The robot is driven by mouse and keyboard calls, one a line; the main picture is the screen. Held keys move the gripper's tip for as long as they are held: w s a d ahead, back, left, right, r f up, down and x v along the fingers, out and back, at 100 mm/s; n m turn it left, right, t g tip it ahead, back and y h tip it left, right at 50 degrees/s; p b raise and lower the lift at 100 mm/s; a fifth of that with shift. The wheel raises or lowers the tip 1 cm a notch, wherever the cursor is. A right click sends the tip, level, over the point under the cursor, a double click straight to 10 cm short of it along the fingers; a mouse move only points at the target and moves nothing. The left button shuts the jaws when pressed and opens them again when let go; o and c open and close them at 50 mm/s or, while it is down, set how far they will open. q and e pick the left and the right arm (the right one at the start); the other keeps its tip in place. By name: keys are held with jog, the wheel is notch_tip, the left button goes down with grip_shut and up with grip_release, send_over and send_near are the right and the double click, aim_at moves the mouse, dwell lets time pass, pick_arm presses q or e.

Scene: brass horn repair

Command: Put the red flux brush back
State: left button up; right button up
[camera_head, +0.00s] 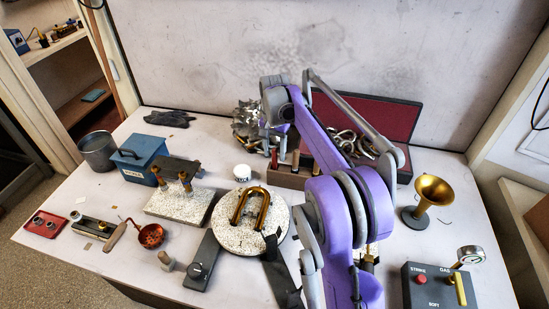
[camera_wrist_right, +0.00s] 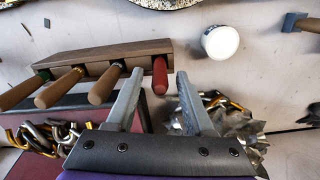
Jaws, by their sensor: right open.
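The red flux brush shows as a red handle (camera_wrist_right: 159,76) at the right end of a wooden rack (camera_wrist_right: 100,58) in the right wrist view. In the head view the red handle (camera_head: 275,158) stands at the rack's (camera_head: 289,180) left end. Its lower part is hidden. My right gripper (camera_wrist_right: 158,74) is open, with one finger on each side of the red handle in the picture. I cannot tell whether the fingers touch it. In the head view my purple right arm covers part of the rack. My left gripper is not in view.
Several wooden-handled tools (camera_wrist_right: 62,88) stand in the same rack. A white jar (camera_wrist_right: 220,42) is beside it. Crumpled metal (camera_wrist_right: 232,118) lies close to my right gripper. A brass horn bell (camera_head: 433,190) and a control box (camera_head: 432,288) stand at the right.

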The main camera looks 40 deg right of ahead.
notch_tip(320, 180, up, 9)
jog(key=shift+f+p, duration=0.15)
jog(key=shift+p, duration=0.2)
